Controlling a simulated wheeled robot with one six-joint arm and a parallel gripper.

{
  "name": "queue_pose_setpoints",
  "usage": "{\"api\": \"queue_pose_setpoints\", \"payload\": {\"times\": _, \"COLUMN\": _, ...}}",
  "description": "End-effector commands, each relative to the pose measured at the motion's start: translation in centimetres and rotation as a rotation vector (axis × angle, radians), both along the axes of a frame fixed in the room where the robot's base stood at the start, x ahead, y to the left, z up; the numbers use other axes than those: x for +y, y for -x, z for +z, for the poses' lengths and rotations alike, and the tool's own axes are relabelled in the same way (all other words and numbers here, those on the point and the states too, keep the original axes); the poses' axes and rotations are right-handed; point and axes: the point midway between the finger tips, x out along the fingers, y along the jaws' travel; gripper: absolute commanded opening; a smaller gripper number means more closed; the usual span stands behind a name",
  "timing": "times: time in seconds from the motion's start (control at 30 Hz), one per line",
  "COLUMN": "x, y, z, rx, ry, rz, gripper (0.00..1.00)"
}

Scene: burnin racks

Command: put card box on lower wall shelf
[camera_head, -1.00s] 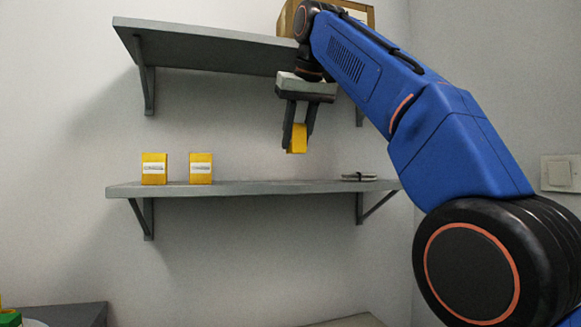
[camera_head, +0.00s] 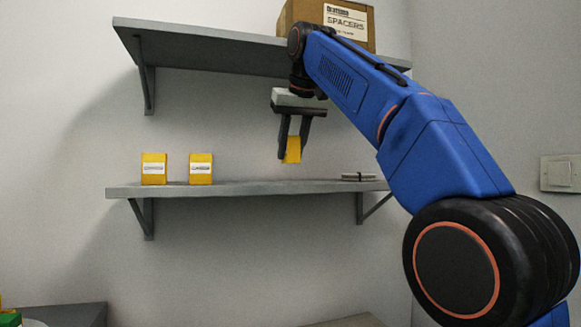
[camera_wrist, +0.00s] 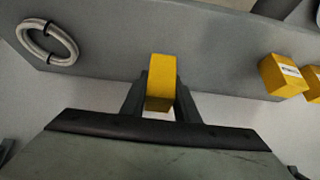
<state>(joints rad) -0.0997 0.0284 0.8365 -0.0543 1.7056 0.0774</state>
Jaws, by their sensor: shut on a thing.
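My gripper (camera_head: 291,153) is shut on a yellow card box (camera_head: 293,149), which hangs tilted between the fingers. The held box also shows in the wrist view (camera_wrist: 161,82). The lower wall shelf (camera_head: 250,188) is grey, and the held box is a little above its level. In the wrist view the box is seen near the shelf's edge (camera_wrist: 200,55); whether it is over the shelf or just in front I cannot tell. Two more yellow boxes with white labels, a left one (camera_head: 154,169) and a right one (camera_head: 201,169), stand upright on the lower shelf's left part.
A coiled cable (camera_head: 358,177) lies on the lower shelf's right part and shows as a grey ring in the wrist view (camera_wrist: 47,43). The upper shelf (camera_head: 210,50) holds a brown SPACERS carton (camera_head: 305,14). The lower shelf's middle is clear.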

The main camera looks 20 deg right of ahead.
Motion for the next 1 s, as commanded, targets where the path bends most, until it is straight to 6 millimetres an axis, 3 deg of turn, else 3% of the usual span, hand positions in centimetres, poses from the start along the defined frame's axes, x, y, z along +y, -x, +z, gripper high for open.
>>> {"api": "queue_pose_setpoints", "payload": {"times": 0.27, "x": 0.0, "y": 0.1, "z": -1.3, "rx": 0.000, "ry": 0.000, "rz": 0.000, "gripper": 0.05}}
{"api": "queue_pose_setpoints", "payload": {"times": 0.6, "x": 0.0, "y": -0.3, "z": -4.5, "rx": 0.001, "ry": 0.000, "rz": 0.000, "gripper": 0.05}}
{"api": "queue_pose_setpoints", "payload": {"times": 1.0, "x": 0.0, "y": -0.4, "z": -4.8, "rx": -0.001, "ry": 0.000, "rz": 0.000, "gripper": 0.05}}
